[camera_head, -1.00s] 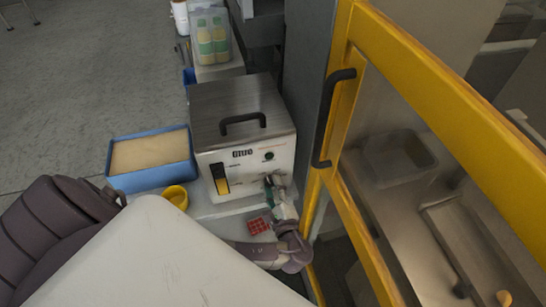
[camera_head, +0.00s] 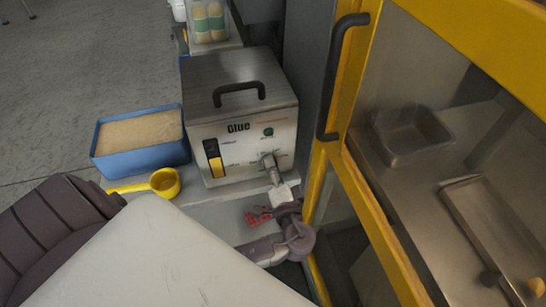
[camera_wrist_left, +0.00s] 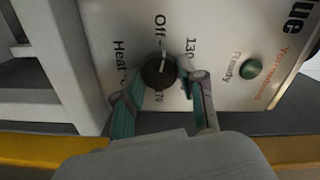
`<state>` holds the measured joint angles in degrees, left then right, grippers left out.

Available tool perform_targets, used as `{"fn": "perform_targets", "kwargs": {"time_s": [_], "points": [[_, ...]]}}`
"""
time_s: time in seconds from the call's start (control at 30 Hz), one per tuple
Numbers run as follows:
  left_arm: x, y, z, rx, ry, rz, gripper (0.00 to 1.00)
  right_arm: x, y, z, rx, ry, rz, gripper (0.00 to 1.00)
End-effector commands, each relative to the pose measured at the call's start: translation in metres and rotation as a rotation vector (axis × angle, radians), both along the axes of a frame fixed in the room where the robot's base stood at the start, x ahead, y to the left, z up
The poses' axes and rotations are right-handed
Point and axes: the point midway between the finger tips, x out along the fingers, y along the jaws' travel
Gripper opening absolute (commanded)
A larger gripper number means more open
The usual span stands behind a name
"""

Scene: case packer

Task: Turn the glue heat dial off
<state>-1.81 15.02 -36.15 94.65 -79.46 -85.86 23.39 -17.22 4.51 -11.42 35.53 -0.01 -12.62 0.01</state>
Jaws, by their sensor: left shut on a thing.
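The glue unit (camera_head: 238,150) is a white box with a dark metal lid and a black handle. Its black heat dial (camera_wrist_left: 158,72) shows in the left wrist view, with "Off", "130" and "170" printed around it; its setting is hard to read. My left gripper (camera_wrist_left: 162,84) is shut on the dial, one teal finger on each side. In the head view the left gripper (camera_head: 268,162) is at the lower right of the unit's front and hides the dial. My right gripper is not in view.
A green "Ready" lamp (camera_wrist_left: 250,68) is beside the dial. A blue bin (camera_head: 140,164) of pale pellets and a yellow scoop (camera_head: 165,182) stand left of the unit. A red gridded object (camera_head: 258,215) lies near my left wrist. A yellow-framed door (camera_head: 326,190) is close on the right.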

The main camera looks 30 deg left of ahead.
Motion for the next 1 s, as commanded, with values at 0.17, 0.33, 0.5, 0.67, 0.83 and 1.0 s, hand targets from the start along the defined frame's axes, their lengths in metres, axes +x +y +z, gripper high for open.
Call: {"fn": "perform_targets", "kwargs": {"time_s": [0.17, 0.33, 0.5, 0.67, 0.83, 1.0], "points": [[-0.001, 0.0, -0.005, -0.074, -0.083, 0.002, 0.05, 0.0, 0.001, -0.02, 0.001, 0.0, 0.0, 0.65], [-0.001, 0.0, -0.003, -0.119, -0.135, 0.001, 0.05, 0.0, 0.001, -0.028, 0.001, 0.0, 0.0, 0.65], [-0.001, 0.0, -0.002, -0.143, -0.164, 0.001, 0.05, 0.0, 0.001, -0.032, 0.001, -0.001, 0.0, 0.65], [-0.001, 0.0, -0.001, -0.151, -0.172, 0.0, 0.05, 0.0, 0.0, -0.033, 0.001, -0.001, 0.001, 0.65], [-0.001, 0.0, -0.001, -0.152, -0.173, 0.0, 0.05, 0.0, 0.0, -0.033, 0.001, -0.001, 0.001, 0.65], [-0.001, 0.0, -0.001, -0.153, -0.172, 0.0, 0.42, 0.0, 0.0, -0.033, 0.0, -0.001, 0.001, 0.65]]}}
